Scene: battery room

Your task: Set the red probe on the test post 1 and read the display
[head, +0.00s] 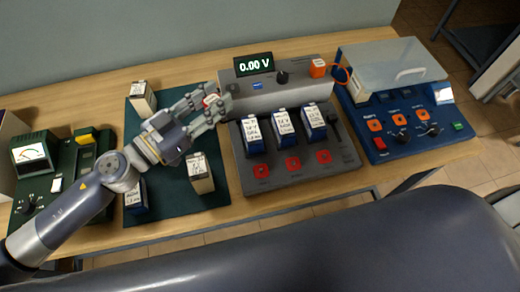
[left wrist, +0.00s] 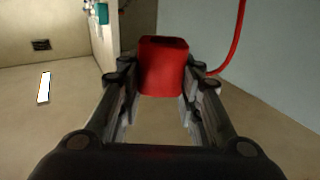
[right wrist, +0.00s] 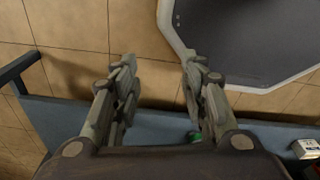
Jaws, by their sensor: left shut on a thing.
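My left gripper (head: 214,103) is shut on the red probe (head: 210,100), above the dark green mat and beside the grey tester's left edge. In the left wrist view the red probe (left wrist: 163,66) sits between the fingers, with a red cable rising at right. The grey tester (head: 240,103) has a lit display (head: 253,65) reading 0.00 V. Three red square pads (head: 261,171) line its front, below three blue-and-white batteries (head: 283,125). I cannot read which one is post 1. My right gripper (right wrist: 158,80) is open and empty, seen only in the right wrist view.
A blue device (head: 400,115) with a clear lid stands to the right, and an orange block (head: 318,68) sits on the tester's back. Several boxed batteries (head: 200,175) stand on the green mat (head: 176,215). A green meter unit (head: 50,165) stands at left.

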